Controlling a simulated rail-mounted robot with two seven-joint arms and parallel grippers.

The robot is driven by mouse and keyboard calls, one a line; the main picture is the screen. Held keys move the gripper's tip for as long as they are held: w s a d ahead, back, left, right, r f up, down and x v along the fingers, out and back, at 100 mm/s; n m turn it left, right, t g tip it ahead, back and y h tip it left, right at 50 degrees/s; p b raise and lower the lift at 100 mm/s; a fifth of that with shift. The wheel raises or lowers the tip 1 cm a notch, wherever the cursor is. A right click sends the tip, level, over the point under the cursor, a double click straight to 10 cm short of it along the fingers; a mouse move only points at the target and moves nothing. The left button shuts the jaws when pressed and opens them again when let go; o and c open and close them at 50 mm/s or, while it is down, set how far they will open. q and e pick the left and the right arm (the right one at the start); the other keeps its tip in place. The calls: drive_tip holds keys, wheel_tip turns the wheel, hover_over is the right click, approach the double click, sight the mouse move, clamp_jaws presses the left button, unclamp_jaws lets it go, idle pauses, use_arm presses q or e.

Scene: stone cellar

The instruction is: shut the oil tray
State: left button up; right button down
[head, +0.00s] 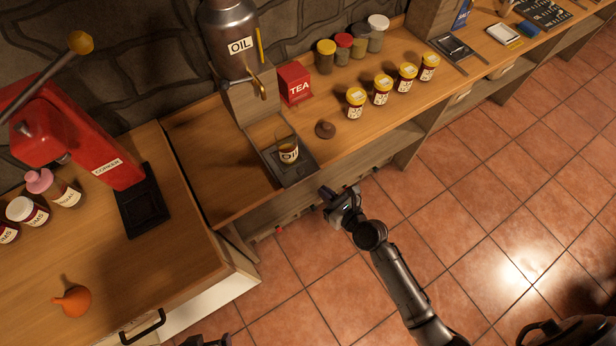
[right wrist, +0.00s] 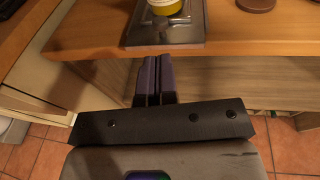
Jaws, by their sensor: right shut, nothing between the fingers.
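The oil tray (head: 297,177) is a dark, flat metal tray at the foot of the grey OIL dispenser (head: 232,42). It reaches out to the counter's front edge. A small glass jar with a yellowish content and an OIL label (head: 288,152) stands on it. In the right wrist view the tray (right wrist: 190,38) is at the top, with the jar's lower part (right wrist: 165,6) on it. My right gripper (head: 328,193) is shut and empty, just in front of the counter edge. Its closed fingers (right wrist: 154,62) point at the edge just below the tray's front. My left gripper is not clearly seen.
A red TEA box (head: 295,83) and a brown lid-like knob (head: 324,129) stand right of the tray. Several yellow-lidded jars (head: 382,90) line the counter further right. A red press (head: 75,135) is on the left counter. The tiled floor in front is free.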

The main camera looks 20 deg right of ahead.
sight(303, 173)
drive_tip(key=x, duration=0.5)
drive_tip(key=shift+w+f+b, duration=0.1)
drive_tip(key=shift+w+b, duration=0.15)
drive_tip(key=shift+b, duration=0.15)
use_arm(q)
drive_tip(key=shift+f, duration=0.7)
use_arm(e)
drive_tip(key=shift+x, duration=0.95)
